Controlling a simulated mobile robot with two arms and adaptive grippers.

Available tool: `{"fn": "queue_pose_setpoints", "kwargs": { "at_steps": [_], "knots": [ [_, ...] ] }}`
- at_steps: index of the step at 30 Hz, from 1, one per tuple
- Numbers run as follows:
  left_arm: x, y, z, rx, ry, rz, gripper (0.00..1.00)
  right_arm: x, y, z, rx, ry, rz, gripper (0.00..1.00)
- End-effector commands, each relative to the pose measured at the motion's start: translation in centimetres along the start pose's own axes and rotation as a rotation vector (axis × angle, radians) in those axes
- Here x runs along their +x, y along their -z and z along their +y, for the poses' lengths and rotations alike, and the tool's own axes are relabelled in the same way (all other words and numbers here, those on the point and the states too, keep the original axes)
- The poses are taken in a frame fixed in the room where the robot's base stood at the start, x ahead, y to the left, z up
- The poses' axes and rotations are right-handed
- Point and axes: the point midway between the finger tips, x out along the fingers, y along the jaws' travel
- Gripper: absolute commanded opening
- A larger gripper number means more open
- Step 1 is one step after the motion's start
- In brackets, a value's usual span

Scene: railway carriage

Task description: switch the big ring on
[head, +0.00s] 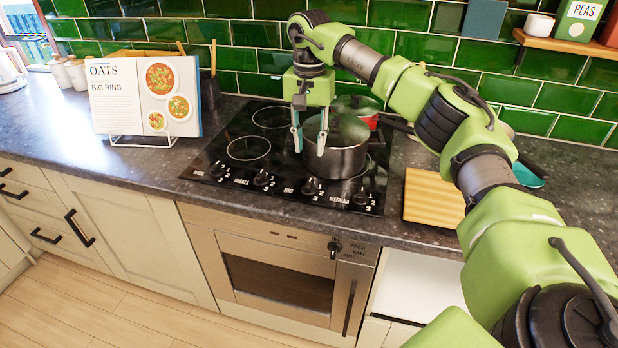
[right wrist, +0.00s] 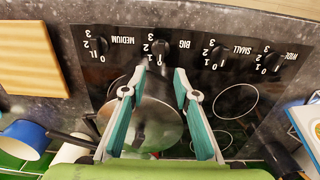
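The big ring's knob (head: 310,186) is on the front strip of the black hob (head: 215,160), third from the left, with "BIG" printed beside it. It also shows in the right wrist view (right wrist: 160,47), where the labels are upside down. Its pointer setting is too small to read surely. My right gripper (head: 309,151) is open and empty, pointing down in front of a dark lidded pot (head: 345,160). In the right wrist view its fingertips (right wrist: 160,74) are apart, with the big knob beyond the gap, not touched. My left gripper is not in view.
Other knobs for wide (head: 217,169), small (head: 262,177) and medium (head: 361,197) share the strip. A red pot (head: 358,104) stands behind. A cookbook reading "OATS" and "BIG RING" (head: 115,105) stands left; a wooden board (head: 432,197) lies right. An oven (head: 275,275) is below.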

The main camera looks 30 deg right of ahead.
Motion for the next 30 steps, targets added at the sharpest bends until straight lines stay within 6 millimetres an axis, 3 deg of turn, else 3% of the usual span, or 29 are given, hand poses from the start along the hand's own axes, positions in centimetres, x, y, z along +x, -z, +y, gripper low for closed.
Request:
{"fn": "queue_pose_setpoints", "kwargs": {
  "at_steps": [9, 15, 21, 29, 30],
  "knots": [
    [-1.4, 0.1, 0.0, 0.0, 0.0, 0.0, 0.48, 6.8, -0.1, 0.0, 0.001, -0.002, -0.004, 0.28],
    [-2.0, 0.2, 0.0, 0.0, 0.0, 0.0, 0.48, 9.8, -0.1, -0.1, 0.0, 0.001, -0.003, 0.28],
    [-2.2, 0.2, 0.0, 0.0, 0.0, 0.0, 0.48, 11.2, -0.1, -0.1, 0.0, 0.003, -0.001, 0.28],
    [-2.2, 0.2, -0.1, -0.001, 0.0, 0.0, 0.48, 11.3, -0.1, -0.1, 0.0, 0.003, -0.001, 0.28],
    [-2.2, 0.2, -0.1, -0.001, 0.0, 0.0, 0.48, 11.3, -0.1, -0.1, 0.0, 0.003, -0.001, 0.2]
  ]
}}
